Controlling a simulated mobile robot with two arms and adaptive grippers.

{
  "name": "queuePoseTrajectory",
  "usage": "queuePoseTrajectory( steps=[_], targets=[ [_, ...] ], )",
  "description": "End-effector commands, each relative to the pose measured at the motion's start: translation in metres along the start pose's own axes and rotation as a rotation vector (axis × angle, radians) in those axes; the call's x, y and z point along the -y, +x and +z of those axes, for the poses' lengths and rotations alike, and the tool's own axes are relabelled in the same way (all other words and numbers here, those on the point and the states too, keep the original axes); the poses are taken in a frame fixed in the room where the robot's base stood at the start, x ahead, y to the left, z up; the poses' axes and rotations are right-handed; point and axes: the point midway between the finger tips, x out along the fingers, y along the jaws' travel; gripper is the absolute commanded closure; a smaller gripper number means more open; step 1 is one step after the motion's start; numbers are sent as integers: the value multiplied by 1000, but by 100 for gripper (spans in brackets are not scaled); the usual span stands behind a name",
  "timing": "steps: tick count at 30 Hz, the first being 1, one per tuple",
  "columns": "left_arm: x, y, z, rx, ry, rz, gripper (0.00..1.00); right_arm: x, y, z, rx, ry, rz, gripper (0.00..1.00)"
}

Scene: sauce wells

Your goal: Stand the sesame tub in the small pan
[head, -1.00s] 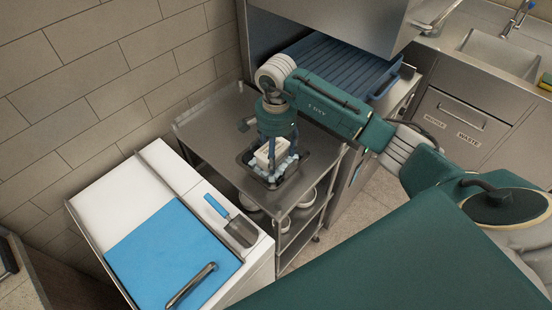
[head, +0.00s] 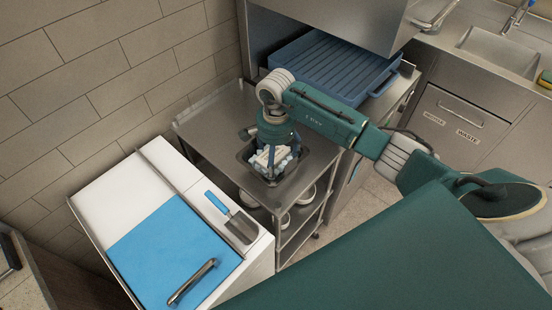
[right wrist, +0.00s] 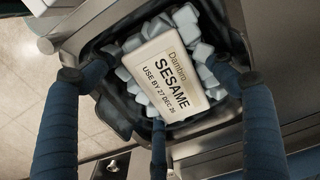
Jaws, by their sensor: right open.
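The sesame tub (right wrist: 165,78) is a white block with a "SESAME" label facing the wrist camera. It sits among pale ice-like cubes in the dark small pan (right wrist: 112,108), skewed to the pan's walls. I cannot tell whether it rests level. In the head view the tub (head: 266,157) is partly hidden by my right gripper (head: 273,160), which points down over the pan. In the right wrist view the gripper's dark blue fingers (right wrist: 160,92) are spread around the tub, with gaps at its left and right sides. My left gripper is not in view.
The pan is set in a steel cart (head: 215,120) with bare top at its left and bowls on lower shelves. A blue rack (head: 335,65) is behind.

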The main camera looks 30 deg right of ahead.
Motion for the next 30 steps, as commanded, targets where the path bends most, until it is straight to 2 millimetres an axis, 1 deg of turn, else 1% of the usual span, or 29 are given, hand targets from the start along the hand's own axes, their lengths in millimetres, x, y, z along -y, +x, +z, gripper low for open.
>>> queuePoseTrajectory(
  steps=[4, 5, 7, 11, 15, 18, 21, 25, 30],
  targets=[
    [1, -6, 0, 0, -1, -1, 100, 0, -5, 0, 0, 0, 0, 18],
    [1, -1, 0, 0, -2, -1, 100, 1, -6, 0, -1, 0, -2, 18],
    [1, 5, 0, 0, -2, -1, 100, 2, -14, -1, -3, 0, -5, 18],
    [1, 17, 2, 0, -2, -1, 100, 2, -40, -2, -4, 0, -8, 18],
    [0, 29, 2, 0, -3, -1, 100, 2, -71, -2, -4, -1, -6, 18],
    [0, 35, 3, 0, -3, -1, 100, 2, -91, -1, -3, 0, -5, 18],
    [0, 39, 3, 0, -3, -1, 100, 1, -107, -1, -2, 1, -4, 18],
    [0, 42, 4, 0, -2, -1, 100, 0, -118, 0, -1, 0, -1, 18],
    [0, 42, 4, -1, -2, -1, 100, 0, -123, 0, 0, 0, 0, 18]
  ],
)
